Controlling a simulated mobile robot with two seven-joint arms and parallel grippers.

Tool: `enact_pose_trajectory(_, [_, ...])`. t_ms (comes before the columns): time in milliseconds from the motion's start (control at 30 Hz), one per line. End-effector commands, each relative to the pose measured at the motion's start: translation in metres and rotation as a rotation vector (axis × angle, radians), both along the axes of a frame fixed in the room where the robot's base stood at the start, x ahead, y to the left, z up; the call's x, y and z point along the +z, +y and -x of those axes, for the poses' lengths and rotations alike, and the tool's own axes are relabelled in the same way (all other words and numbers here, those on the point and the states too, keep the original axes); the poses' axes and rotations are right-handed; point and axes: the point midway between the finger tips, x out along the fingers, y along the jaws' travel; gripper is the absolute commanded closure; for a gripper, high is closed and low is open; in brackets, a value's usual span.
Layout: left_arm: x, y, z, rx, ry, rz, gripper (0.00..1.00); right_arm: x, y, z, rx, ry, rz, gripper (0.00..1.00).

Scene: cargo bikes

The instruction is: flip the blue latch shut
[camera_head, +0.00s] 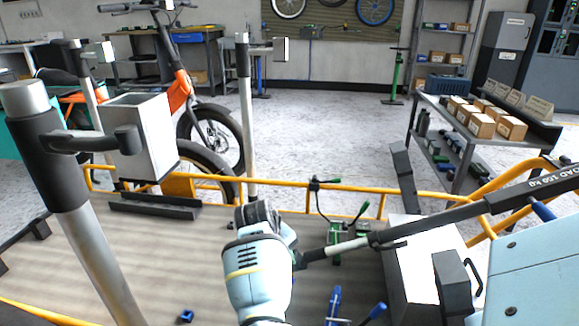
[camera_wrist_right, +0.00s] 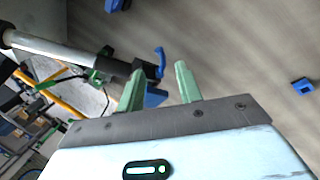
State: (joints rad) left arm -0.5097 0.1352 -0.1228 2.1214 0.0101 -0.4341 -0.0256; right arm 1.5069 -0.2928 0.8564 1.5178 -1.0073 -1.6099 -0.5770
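The blue latch (camera_wrist_right: 160,63) shows in the right wrist view on the black end of a bar (camera_wrist_right: 45,48). Its curved lever stands out from the bar, with a blue block below it. My right gripper (camera_wrist_right: 158,82) is open and empty, with its two green fingers spread apart. The latch shows in the gap between the fingers, nearer the left one; whether they touch cannot be told. In the head view my right wrist (camera_head: 258,265) comes up from the bottom near the bar's end (camera_head: 345,246) and hides the latch and fingers. My left gripper is not in view.
A yellow rail (camera_head: 350,187) edges the wooden cargo deck (camera_head: 95,255). A blue bracket (camera_head: 187,316) lies on the deck. A grey post (camera_head: 95,255) and a pale box (camera_head: 415,260) flank my wrist.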

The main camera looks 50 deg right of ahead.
Motion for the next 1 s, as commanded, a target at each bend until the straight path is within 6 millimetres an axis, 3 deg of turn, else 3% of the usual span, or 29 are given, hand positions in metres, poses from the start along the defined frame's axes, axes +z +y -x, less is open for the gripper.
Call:
enact_pose_trajectory(533, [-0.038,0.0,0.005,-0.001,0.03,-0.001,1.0,-0.066,-0.022,0.006,-0.001,0.001,0.0,0.65])
enact_pose_trajectory(867, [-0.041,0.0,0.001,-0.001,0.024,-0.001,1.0,-0.071,-0.025,0.007,-0.001,-0.001,0.0,0.65])
enact_pose_trajectory(1000, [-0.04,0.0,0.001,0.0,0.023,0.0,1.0,-0.071,-0.025,0.007,-0.001,0.0,0.001,0.79])
